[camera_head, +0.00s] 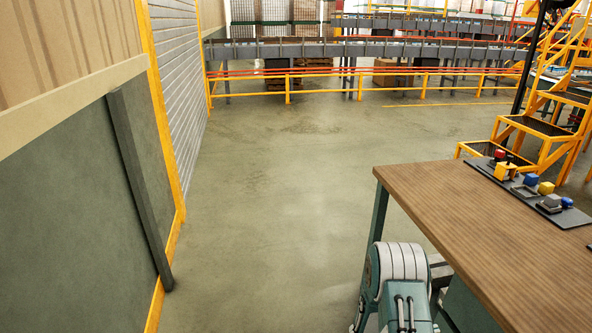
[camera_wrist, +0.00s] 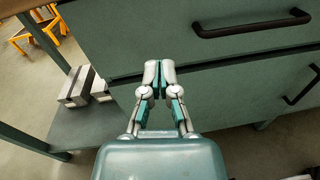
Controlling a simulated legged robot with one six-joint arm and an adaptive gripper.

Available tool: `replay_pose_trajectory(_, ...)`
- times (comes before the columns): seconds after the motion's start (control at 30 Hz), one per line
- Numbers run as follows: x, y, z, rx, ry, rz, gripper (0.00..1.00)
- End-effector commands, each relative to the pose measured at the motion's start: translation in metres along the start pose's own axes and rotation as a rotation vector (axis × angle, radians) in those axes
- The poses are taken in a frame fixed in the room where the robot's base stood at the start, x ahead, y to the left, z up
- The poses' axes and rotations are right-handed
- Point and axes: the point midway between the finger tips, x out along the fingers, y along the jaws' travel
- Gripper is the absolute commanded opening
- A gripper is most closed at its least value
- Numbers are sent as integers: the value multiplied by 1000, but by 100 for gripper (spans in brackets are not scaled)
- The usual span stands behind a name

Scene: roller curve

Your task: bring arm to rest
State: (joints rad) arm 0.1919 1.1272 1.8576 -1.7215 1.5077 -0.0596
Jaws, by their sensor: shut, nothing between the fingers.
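My gripper (camera_wrist: 158,80) shows in the wrist view with its fingertips together and nothing between them. It is in front of the green drawer cabinet (camera_wrist: 215,95) under the workbench; I cannot tell whether it touches the cabinet. In the head view, part of my arm (camera_head: 400,280) shows low in the picture, beside the left edge of the wooden workbench (camera_head: 480,240). The gripper itself is not visible in the head view.
Small red, yellow and blue objects lie on a dark mat (camera_head: 492,172) on the bench. Yellow steps (camera_head: 545,130) stand behind it. A wall with a yellow post (camera_head: 165,120) is at left. Grey-white blocks (camera_wrist: 75,88) sit on the lower shelf. The floor ahead is clear.

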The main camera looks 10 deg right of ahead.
Motion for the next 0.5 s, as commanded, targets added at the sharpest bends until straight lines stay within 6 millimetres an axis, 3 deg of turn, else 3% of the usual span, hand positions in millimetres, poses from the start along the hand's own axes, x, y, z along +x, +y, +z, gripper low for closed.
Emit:
replay_pose_trajectory(0.03, -3, 3, 22, 48, 15, -36, 0)
replay_pose_trajectory(0.1, -8, 1, 46, 106, 42, -91, 0)
replay_pose_trajectory(0.5, -52, -29, 159, 449, 250, -370, 0)
